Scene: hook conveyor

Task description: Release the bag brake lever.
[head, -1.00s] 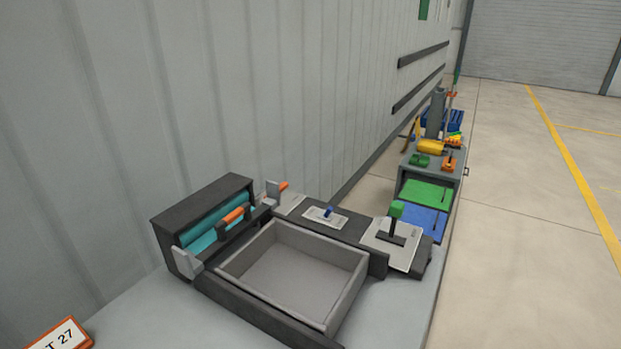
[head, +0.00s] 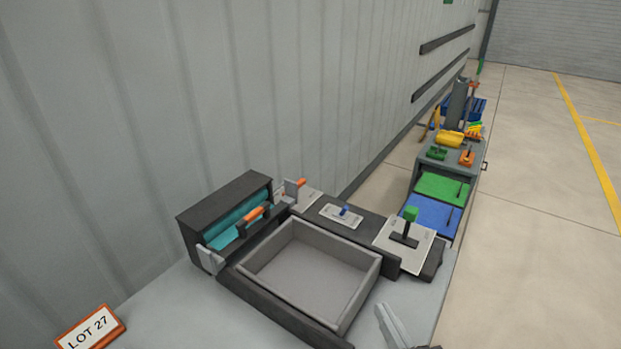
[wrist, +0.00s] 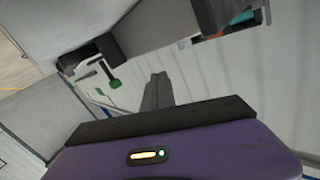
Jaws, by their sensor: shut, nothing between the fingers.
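Several levers stand on the dark bench unit, and I cannot read which one is the bag brake. One lever with an orange grip (head: 301,183) stands behind the teal roll (head: 243,220), and another orange handle (head: 256,213) lies across that roll. A small blue lever (head: 344,210) sits on a plate. A green-knobbed lever (head: 410,215) stands upright on a white plate at the right; it also shows upside down in the wrist view (wrist: 115,83). My gripper (head: 388,313) is low at the front right, apart from all levers. Its fingers (wrist: 158,82) are shut and empty.
A grey open tray (head: 345,318) sits in front of the levers and looks empty. A LOT 27 sign (head: 91,328) stands at the front left. A corrugated wall (head: 130,130) rises behind. A trolley with a green panel (head: 442,188) stands beyond. Floor to the right is clear.

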